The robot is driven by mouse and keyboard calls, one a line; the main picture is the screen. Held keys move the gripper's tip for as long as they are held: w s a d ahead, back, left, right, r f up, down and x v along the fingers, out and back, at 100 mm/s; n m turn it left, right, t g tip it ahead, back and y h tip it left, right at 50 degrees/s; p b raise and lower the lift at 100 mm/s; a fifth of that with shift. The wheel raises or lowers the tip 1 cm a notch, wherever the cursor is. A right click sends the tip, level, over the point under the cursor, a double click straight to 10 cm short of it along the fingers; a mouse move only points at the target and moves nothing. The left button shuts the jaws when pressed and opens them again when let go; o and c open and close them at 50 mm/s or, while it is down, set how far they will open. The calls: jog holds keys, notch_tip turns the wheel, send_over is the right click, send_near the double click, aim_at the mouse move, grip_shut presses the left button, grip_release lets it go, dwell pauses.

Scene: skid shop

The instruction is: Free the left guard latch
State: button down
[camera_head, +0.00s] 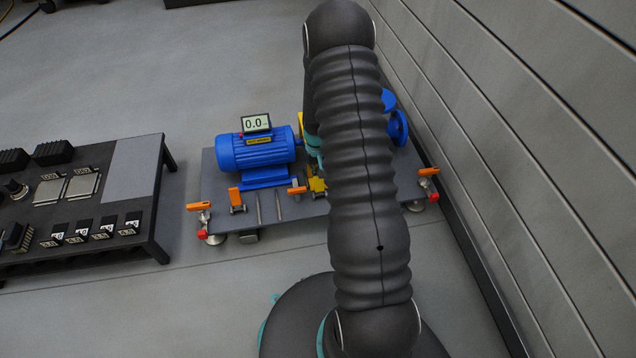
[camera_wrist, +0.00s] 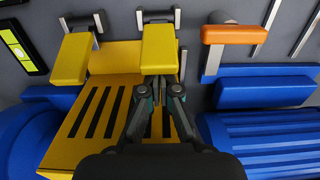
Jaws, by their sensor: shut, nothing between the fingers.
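In the wrist view a yellow slotted guard (camera_wrist: 100,110) lies between blue machine parts. Two yellow latch handles show along its upper edge: one at the left (camera_wrist: 69,59) and one at the middle (camera_wrist: 158,52), each on a grey metal bracket. I cannot tell from the picture alone which is the left latch. My gripper (camera_wrist: 159,88) is shut and empty, its tips just below the middle handle; I cannot tell if they touch it. In the head view a yellow latch (camera_head: 317,185) shows beside my arm, which hides my gripper and most of the guard.
An orange lever (camera_wrist: 234,34) stands right of the middle latch, above the blue ribbed motor (camera_wrist: 265,135). In the head view the motor (camera_head: 255,152) carries a 0.0 display (camera_head: 256,123). A black bench (camera_head: 130,215) stands left, a panelled wall (camera_head: 530,150) close on the right.

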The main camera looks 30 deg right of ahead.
aim_at(319, 184)
jog(key=shift+s+a, duration=0.15)
jog(key=shift+s, duration=0.35)
jog(key=shift+s+a, duration=0.2)
jog(key=shift+s, duration=0.5)
jog(key=shift+s+a, duration=0.1)
jog(key=shift+s, duration=0.2)
jog(key=shift+w, duration=0.2)
jog(key=shift+w+d, duration=0.2)
jog(key=shift+w, duration=0.25)
